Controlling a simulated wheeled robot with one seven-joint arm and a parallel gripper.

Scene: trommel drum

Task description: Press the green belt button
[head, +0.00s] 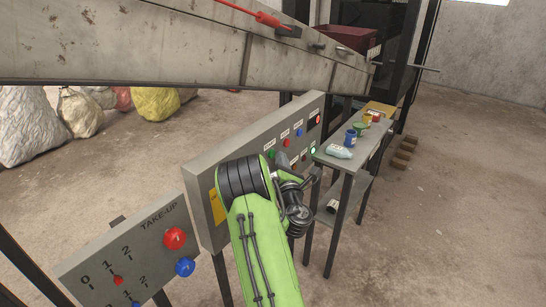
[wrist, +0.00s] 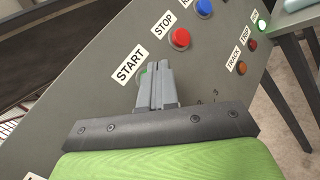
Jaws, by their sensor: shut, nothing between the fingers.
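The green belt button (wrist: 143,71) is by the START label in the wrist view, mostly hidden behind the fingertips of my gripper (wrist: 157,66). The gripper is shut and empty, its tips over the button; I cannot tell whether they touch it. In the head view a green button (head: 272,154) shows on the grey control panel (head: 205,180), just above my arm. My gripper is hidden behind my arm there. The red STOP button (wrist: 180,39) sits to the upper right of my fingertips.
A blue button (wrist: 203,8) and TRACK and TRIP lights are farther right on the panel. A narrow table (head: 345,163) with a bottle and small cups stands to the right. A TAKE-UP panel (head: 135,255) stands at lower left. A conveyor frame (head: 180,50) runs above.

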